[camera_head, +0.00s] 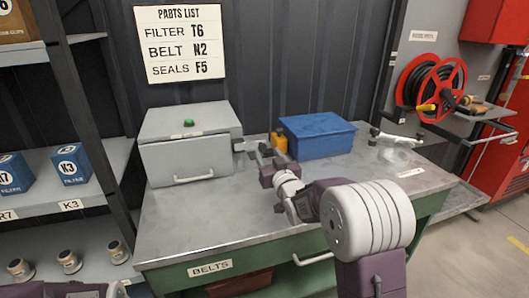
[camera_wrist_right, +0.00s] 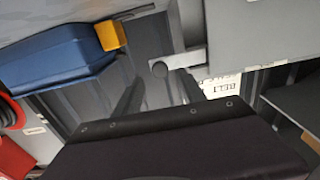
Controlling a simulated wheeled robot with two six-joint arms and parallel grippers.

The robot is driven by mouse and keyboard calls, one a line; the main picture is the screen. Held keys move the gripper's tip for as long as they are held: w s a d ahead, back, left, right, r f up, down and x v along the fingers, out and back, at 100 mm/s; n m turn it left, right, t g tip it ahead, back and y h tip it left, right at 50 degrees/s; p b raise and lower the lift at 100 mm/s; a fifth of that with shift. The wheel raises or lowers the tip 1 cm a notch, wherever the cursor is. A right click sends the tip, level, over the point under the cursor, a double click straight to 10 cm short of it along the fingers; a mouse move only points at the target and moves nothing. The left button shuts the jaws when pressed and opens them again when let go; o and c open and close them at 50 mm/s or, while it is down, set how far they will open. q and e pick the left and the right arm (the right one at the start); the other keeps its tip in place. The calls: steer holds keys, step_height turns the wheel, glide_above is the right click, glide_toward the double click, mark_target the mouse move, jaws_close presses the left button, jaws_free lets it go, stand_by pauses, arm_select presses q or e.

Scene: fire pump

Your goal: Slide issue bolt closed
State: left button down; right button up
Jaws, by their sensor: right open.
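The issue bolt is the grey bar with a round knob at the right side of the grey box (camera_head: 190,125). In the head view the bolt (camera_head: 243,145) sticks out toward my right gripper. In the right wrist view the bolt (camera_wrist_right: 182,60) shows clearly, with its round knob at the left end. My right gripper (camera_head: 264,148) is open and empty just right of the bolt; its fingers also show in the right wrist view (camera_wrist_right: 160,92), on either side of the knob's line. I cannot tell whether they touch it. My left gripper is out of view.
A blue box (camera_head: 318,137) with a yellow item (camera_head: 279,141) beside it stands behind my right gripper. A metal workbench (camera_head: 240,215) carries these things. A shelf (camera_head: 70,190) with filters stands at left, a red hose reel (camera_head: 432,85) at right.

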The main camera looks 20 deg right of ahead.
mark_target(263, 148)
steer(key=shift+w+a, duration=0.1)
steer(key=shift+w, duration=1.7)
jaws_close()
